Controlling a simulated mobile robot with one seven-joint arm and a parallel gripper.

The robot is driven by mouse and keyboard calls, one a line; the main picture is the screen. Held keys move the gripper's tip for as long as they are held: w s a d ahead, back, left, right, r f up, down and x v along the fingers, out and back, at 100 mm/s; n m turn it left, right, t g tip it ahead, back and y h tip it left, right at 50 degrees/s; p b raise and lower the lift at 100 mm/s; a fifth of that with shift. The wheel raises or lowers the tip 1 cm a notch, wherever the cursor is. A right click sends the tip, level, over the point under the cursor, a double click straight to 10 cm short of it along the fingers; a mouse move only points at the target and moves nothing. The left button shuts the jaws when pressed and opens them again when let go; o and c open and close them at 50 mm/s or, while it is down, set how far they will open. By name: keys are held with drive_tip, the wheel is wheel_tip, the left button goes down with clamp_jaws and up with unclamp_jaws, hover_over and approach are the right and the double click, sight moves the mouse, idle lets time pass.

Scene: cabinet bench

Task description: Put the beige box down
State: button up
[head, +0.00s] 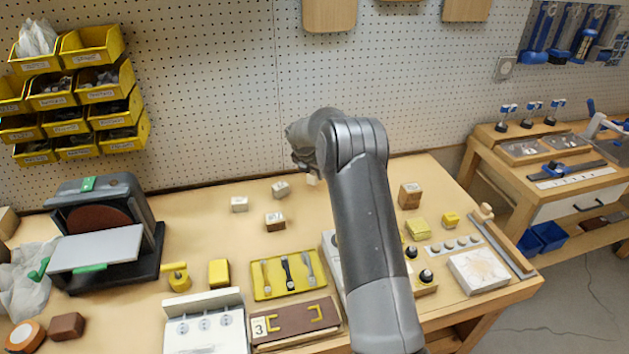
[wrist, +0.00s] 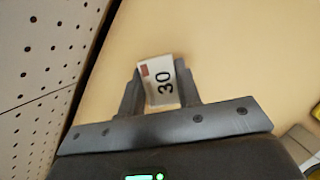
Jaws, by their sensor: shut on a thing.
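My gripper (wrist: 159,92) is shut on a small beige box (wrist: 163,76) in the wrist view. The box shows a label with a black "30" and a reddish mark, and a finger lies on each side of it. Bare wooden bench top (wrist: 225,50) shows behind it. In the head view a small part of the box (head: 313,179) shows below my gripper (head: 304,163), near the back of the bench. My arm hides the rest. I cannot tell whether the box touches the bench.
Two pale blocks (head: 239,204) (head: 280,189) and a brown-and-white block (head: 275,221) stand left of my gripper. A brown block (head: 410,195) stands to the right. The pegboard (head: 230,90) rises behind. Bare bench lies around the gripper.

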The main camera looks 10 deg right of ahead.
sight(314, 180)
drive_tip(key=shift+f, duration=1.65)
drive_tip(key=shift+f, duration=0.15)
drive_tip(key=o, duration=1)
